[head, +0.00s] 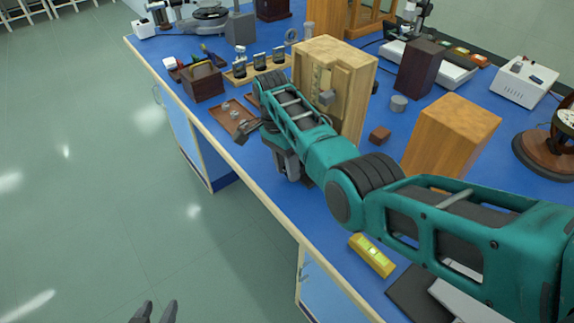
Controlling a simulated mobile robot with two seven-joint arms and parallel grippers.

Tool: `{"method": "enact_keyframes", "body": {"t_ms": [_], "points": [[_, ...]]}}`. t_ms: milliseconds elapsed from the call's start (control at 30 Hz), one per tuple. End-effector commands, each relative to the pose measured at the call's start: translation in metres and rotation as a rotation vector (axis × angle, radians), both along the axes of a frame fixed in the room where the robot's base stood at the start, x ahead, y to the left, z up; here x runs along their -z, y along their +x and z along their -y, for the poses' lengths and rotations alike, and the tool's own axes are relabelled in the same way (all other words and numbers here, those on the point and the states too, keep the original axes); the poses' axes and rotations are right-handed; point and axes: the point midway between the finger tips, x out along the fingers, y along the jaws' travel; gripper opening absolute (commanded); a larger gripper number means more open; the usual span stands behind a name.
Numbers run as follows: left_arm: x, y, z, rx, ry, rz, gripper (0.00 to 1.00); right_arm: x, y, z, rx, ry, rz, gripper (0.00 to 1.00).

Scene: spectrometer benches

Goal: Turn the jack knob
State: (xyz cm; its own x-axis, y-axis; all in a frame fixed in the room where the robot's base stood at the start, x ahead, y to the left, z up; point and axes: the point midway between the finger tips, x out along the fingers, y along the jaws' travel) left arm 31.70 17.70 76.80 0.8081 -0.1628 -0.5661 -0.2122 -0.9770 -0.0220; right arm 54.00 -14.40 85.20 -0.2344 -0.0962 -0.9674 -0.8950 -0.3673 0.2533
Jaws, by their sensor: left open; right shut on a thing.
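My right arm reaches in from the right across the blue bench. My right gripper (289,164) is low at the bench's front edge, partly covered by my arm. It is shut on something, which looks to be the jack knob. The knob and most of the jack are hidden behind the arm and gripper, so I cannot tell the knob's angle. My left gripper (158,312) is open and empty at the bottom edge, over the floor and well away from the bench.
A tall pale wooden case (350,75) stands just behind my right arm. A brown tray (233,112) lies to the left. An orange-brown wooden block (455,130) stands behind the arm, and a yellow level (371,255) lies in front. The floor at left is clear.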

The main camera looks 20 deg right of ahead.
Motion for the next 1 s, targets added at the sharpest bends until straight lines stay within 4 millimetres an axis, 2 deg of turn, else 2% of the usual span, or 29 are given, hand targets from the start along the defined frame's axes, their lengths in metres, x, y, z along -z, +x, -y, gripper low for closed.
{"method": "enact_keyframes", "body": {"t_ms": [133, 167, 400, 633, 767, 867, 1000], "points": [[0.0, 0.0, 0.0, 0.0, 0.0, 0.0, 0.43, 0.0, 0.0, 0.0, 0.0, 0.0, -0.001, 0.07], [0.0, 0.0, 0.0, 0.0, 0.0, -0.001, 0.43, 0.0, 0.0, 0.0, 0.0, 0.0, -0.001, 0.39], [0.001, -0.001, 0.0, 0.0, 0.0, -0.002, 0.43, 0.0, 0.0, 0.0, 0.0, 0.0, 0.0, 0.62], [0.001, -0.002, 0.0, 0.0, 0.0, -0.005, 0.43, 0.0, 0.0, 0.0, 0.0, 0.0, 0.001, 0.63], [0.001, -0.003, 0.0, 0.0, 0.0, -0.007, 0.43, -0.008, 0.002, -0.001, 0.0, 0.001, 0.003, 0.63], [-0.001, -0.003, 0.0, 0.0, 0.0, -0.007, 0.43, -0.023, 0.006, -0.003, 0.0, 0.002, 0.004, 0.63], [-0.002, -0.003, 0.0, 0.0, 0.0, -0.007, 0.43, -0.053, 0.014, -0.006, 0.0, 0.002, 0.006, 0.63]]}}
